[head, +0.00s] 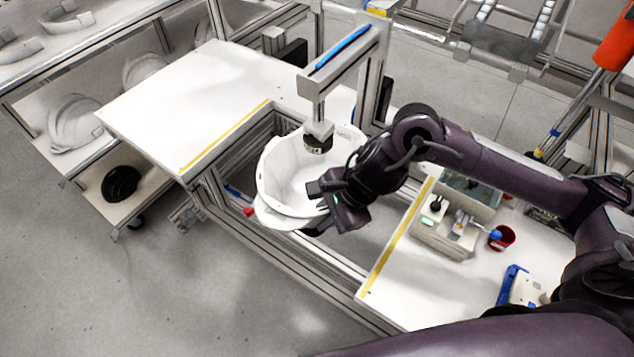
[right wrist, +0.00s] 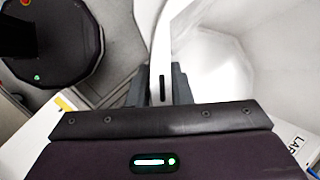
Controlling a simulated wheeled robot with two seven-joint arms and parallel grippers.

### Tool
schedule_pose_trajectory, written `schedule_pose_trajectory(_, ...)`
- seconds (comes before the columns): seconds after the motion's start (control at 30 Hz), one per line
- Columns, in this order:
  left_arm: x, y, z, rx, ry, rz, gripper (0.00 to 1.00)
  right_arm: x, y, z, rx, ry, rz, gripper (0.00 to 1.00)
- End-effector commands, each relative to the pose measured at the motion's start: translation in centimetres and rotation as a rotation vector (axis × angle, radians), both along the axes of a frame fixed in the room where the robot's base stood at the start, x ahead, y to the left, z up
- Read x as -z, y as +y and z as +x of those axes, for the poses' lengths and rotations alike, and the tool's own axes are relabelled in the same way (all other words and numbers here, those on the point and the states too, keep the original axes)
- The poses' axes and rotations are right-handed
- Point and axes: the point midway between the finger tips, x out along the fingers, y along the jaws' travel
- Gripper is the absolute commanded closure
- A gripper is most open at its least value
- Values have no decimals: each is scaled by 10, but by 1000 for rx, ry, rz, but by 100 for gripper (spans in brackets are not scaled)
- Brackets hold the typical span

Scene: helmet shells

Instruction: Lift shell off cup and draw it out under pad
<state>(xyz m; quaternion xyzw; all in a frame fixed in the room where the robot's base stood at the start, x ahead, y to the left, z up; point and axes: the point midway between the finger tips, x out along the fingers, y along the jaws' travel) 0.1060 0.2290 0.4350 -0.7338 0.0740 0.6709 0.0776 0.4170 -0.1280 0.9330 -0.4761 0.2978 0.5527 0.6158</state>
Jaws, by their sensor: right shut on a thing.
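The white helmet shell (head: 283,180) sits open side up in the gap between two white table tops, below the press arm. The dark round pad (head: 318,145) hangs from the press arm and overlaps the shell's opening in the head view. My right gripper (head: 322,190) is shut on the shell's near right rim. In the right wrist view the shell's wall (right wrist: 215,65) runs up from between the fingers (right wrist: 160,88). The cup under the shell is hidden, so I cannot tell whether they touch. My left gripper is not in view.
A metal press frame (head: 345,62) stands over the gap. A fixture box (head: 445,235), a red cup (head: 502,238) and a blue-handled item (head: 512,285) are on the right table. The left table top (head: 200,105) is clear. More white shells lie on shelves at left.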

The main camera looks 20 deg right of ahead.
Motion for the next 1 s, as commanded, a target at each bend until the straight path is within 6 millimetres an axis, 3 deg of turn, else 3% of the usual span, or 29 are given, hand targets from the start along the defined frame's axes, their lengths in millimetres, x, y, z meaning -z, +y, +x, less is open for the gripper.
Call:
schedule_pose_trajectory(0.5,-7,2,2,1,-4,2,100,-18,1,0,-1,-4,8,100)
schedule_pose_trajectory(1.0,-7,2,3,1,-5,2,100,-19,0,-1,-1,-4,8,100)
